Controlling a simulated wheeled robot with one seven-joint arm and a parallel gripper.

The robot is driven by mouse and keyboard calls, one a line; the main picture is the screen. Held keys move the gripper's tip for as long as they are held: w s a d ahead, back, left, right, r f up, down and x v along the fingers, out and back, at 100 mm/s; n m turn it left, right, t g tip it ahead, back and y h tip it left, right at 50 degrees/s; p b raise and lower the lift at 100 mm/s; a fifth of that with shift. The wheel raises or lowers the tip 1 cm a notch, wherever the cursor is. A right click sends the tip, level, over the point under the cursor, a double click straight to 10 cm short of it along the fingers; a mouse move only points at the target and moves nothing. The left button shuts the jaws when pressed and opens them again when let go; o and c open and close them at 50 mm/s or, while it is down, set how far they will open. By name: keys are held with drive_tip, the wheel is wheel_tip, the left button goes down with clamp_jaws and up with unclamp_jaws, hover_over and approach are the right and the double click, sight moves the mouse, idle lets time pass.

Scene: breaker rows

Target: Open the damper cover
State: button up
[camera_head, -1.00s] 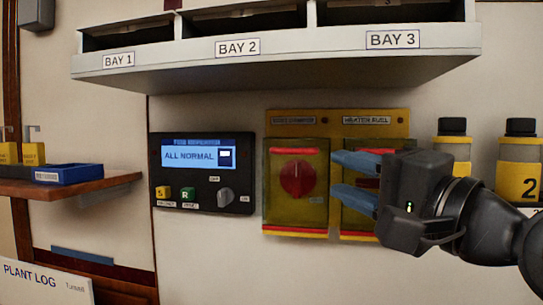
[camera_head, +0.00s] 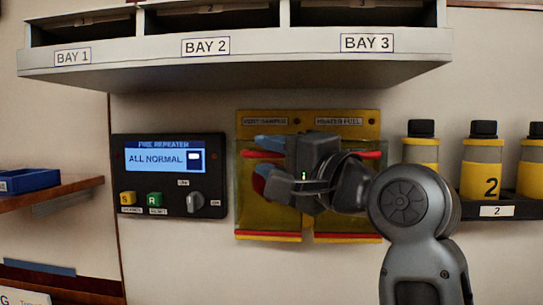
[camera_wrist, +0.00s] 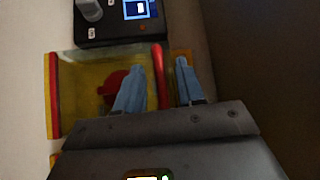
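The damper cover (camera_head: 246,205) is the left of two clear yellow covers on a yellow panel. It is closed, with a red bar (camera_head: 249,154) along its top edge and a yellow-red strip at the bottom. Its red knob shows behind it in the wrist view (camera_wrist: 110,86). My gripper (camera_head: 263,162) is in front of this cover with its blue fingers apart. In the wrist view the fingers (camera_wrist: 158,88) lie on either side of the red bar (camera_wrist: 159,68). Contact with the bar cannot be told. My gripper and arm hide much of both covers.
The heater cover (camera_head: 345,215) is directly to the right. The fire repeater panel (camera_head: 168,176) is to the left. A shelf with bays (camera_head: 240,60) juts out above. Yellow bottles (camera_head: 482,165) stand at the right. The wall below the covers is free.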

clamp_jaws()
drive_tip(key=shift+f, duration=0.15)
idle(0.5)
